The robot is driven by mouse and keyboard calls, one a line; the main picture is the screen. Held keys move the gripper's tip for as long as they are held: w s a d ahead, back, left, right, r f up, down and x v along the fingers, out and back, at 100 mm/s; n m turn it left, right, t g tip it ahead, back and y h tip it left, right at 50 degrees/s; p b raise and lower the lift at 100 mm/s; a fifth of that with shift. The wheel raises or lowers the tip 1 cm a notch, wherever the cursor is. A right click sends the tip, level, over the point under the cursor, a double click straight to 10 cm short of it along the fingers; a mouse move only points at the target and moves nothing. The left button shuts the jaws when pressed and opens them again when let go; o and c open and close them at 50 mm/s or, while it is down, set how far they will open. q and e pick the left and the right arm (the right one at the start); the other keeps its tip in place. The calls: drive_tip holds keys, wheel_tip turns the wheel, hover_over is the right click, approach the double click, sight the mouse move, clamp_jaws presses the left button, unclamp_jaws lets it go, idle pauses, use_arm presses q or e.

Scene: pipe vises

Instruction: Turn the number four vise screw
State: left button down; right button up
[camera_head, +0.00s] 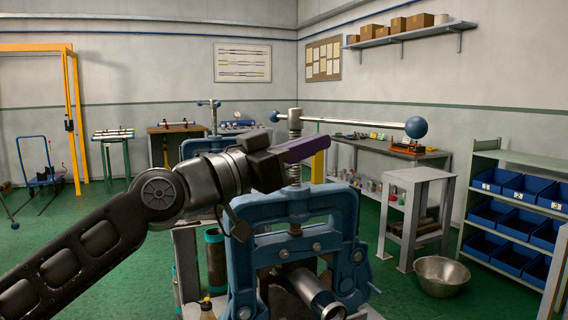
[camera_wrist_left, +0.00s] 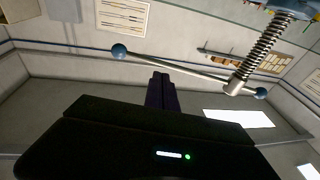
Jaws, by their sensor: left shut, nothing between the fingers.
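A blue pipe vise (camera_head: 350,215) stands in front of me with a pipe (camera_head: 308,287) through its opening. I see no number on it. Its upright threaded screw (camera_head: 295,122) carries a metal cross bar (camera_head: 350,122) with a blue ball (camera_head: 416,127) at each end. The screw (camera_wrist_left: 264,50) and bar (camera_wrist_left: 170,66) also show in the wrist view. My left gripper (camera_head: 322,143), with purple fingers, is shut and empty. It appears just below the bar and hides part of the screw. In the wrist view the fingertips (camera_wrist_left: 160,77) appear apart from the bar. My right gripper is out of view.
Another vise handle (camera_head: 209,103) shows farther back. A grey stand (camera_head: 418,174), a metal bowl (camera_head: 442,275) and a shelf of blue bins (camera_head: 520,220) are at right. A workbench (camera_head: 430,158) lines the back wall.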

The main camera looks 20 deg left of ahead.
use_arm(q)
drive_tip(key=v, duration=0.5)
drive_tip(key=shift+s, duration=0.3)
